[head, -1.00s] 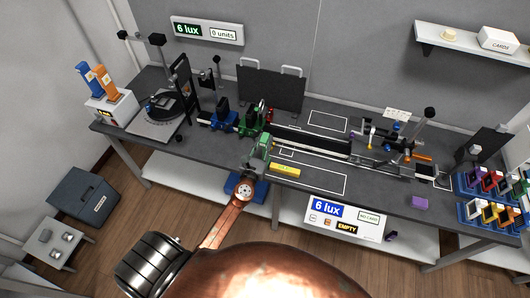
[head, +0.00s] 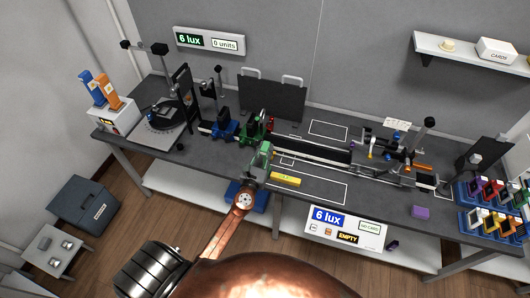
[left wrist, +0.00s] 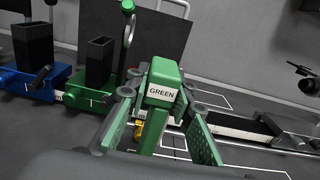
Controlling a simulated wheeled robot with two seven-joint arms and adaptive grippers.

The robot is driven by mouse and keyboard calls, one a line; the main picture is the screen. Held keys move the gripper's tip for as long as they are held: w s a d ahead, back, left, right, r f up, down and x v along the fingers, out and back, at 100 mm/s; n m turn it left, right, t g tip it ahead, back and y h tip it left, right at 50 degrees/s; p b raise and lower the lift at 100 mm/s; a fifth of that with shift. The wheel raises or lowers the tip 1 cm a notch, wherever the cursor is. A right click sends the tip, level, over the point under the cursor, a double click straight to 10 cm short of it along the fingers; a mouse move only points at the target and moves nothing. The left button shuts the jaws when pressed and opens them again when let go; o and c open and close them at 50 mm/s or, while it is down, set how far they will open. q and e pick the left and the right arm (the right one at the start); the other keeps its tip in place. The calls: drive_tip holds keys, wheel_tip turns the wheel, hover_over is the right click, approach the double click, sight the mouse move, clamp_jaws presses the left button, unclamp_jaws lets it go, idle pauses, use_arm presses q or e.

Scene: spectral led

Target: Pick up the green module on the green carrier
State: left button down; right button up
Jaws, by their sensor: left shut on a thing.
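The green module (left wrist: 160,95), labelled GREEN, stands between the green-padded fingers of my left gripper (left wrist: 163,135) in the left wrist view. The gripper is shut on it. In the head view my left gripper (head: 258,163) holds the module (head: 263,149) over the front part of the bench, in front of the green carrier (head: 252,130). The green carrier (left wrist: 90,97) shows in the left wrist view to the left of the module, with a dark open holder on it, apart from the module. My right gripper is not in view.
A blue carrier (head: 223,131) stands left of the green one on the black rail (head: 310,146). A yellow block (head: 286,179) lies just right of my gripper. A purple block (head: 420,212) lies farther right.

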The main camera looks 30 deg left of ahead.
sight(265, 146)
use_arm(q)
drive_tip(key=shift+r+p, duration=0.3)
drive_tip(key=shift+r, duration=0.3)
wheel_tip(265, 146, up, 2)
drive_tip(key=shift+r+p, duration=0.2)
drive_tip(key=shift+p, duration=0.75)
drive_tip(key=s+a+r+p, duration=0.5)
drive_tip(key=s+a+r, duration=0.3)
drive_tip(key=s, duration=0.3)
drive_tip(key=shift+s+r, duration=0.2)
drive_tip(key=shift+r, duration=0.3)
drive_tip(key=shift+a, duration=0.1)
